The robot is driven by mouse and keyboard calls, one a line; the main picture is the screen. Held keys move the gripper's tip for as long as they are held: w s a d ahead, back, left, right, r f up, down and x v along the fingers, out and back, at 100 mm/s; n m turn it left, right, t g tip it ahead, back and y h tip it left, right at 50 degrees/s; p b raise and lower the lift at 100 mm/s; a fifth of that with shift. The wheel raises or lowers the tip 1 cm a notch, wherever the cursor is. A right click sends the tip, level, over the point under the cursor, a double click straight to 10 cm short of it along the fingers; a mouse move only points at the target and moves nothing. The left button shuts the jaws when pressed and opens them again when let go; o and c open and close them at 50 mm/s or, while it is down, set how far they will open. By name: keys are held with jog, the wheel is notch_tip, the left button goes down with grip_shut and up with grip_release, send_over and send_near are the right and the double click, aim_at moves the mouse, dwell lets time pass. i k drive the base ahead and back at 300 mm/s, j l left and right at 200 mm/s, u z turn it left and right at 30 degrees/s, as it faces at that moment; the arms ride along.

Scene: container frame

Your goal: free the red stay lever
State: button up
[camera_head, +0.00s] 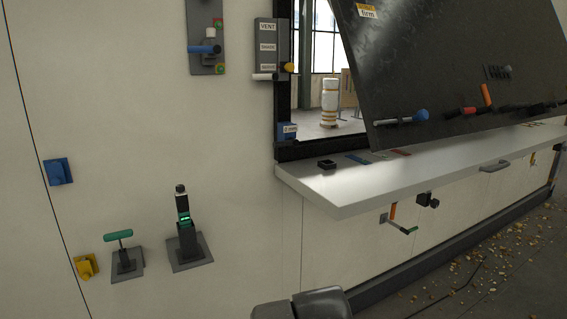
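A dark hatch panel (450,60) hangs tilted over a window opening at the upper right. Near its lower edge is a lever with a red grip (467,111), lying roughly along the edge. An orange upright piece (486,95) stands right beside it. Farther right, another small dark-red part (508,107) shows on the same edge; its shape is too small to tell. My gripper is not in view; only a grey part of my arm shows at the bottom centre.
A white counter (390,178) juts out below the hatch, with a small black tray on it. A green-ended lever (400,224) hangs below. The left wall carries a green T-handle (119,236), a black upright handle (184,215) and a switch box (265,48). Pebbles litter the right floor.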

aim_at(459, 111)
jog(key=z, duration=1.25)
